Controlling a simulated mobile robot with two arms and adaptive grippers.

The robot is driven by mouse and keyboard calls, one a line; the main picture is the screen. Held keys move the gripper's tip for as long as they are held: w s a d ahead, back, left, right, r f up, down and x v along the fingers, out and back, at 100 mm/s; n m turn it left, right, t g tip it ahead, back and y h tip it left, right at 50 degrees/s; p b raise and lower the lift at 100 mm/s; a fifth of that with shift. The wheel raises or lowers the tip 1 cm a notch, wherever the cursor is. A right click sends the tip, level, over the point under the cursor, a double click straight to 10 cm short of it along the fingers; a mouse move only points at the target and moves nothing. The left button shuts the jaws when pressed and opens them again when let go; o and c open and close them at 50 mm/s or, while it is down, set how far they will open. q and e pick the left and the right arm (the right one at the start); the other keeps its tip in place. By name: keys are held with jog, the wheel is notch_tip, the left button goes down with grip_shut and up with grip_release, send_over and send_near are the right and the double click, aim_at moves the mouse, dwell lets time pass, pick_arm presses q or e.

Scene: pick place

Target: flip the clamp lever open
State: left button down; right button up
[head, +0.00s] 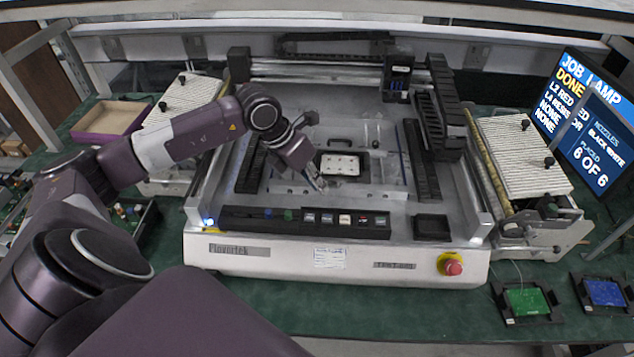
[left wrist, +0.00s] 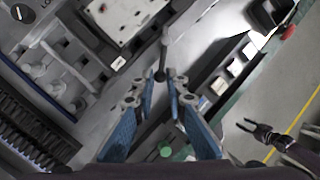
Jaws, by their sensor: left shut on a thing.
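The clamp lever (left wrist: 164,42) is a thin grey rod with a dark knob in the left wrist view. It stands beside the white board (left wrist: 112,20) in its dark fixture. My left gripper (left wrist: 163,80) is shut on the lever, with the knob between its blue-padded fingertips. In the head view my left gripper (head: 319,184) is low at the front left corner of the white board (head: 340,165). There it hides most of the lever, so its angle is hard to tell. My right gripper (left wrist: 262,131) seems to show small at the right of the left wrist view.
A dark strip of small bins (head: 300,222) runs along the machine's front, with an empty black tray (head: 432,227) to its right. A red stop button (head: 453,267) is on the front panel. Dark rails (head: 421,160) flank the bed. A screen (head: 590,120) stands at right.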

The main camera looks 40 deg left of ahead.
pick_arm(q)
jog(key=shift+w+a+f+m+g+h+b, duration=0.1)
jog(key=shift+w+a+m+g+h+b, duration=0.15)
jog(key=shift+m+b, duration=0.35)
jog(key=shift+w+a+f+m+g+h+b, duration=0.15)
jog(key=shift+a+m+b, duration=0.15)
jog(key=shift+m+b, duration=0.3)
jog(key=shift+w+a+r+m+g+b, duration=0.2)
jog(key=shift+w+a+m+g+b, duration=0.15)
jog(key=shift+m+b, duration=0.6)
jog(key=shift+w+a+r+m+g+h+b, duration=0.15)
jog(key=shift+w+a+m+g+h, duration=0.15)
jog(key=shift+m, duration=0.45)
jog(key=shift+w+a+f+m+g+h+b, duration=0.15)
jog(key=shift+w+m+h, duration=0.1)
jog(key=shift+m, duration=0.45)
jog(key=shift+r, duration=0.15)
jog(key=c, duration=1.9)
grip_release()
jog(key=shift+c, duration=0.2)
jog(key=v, duration=1.2)
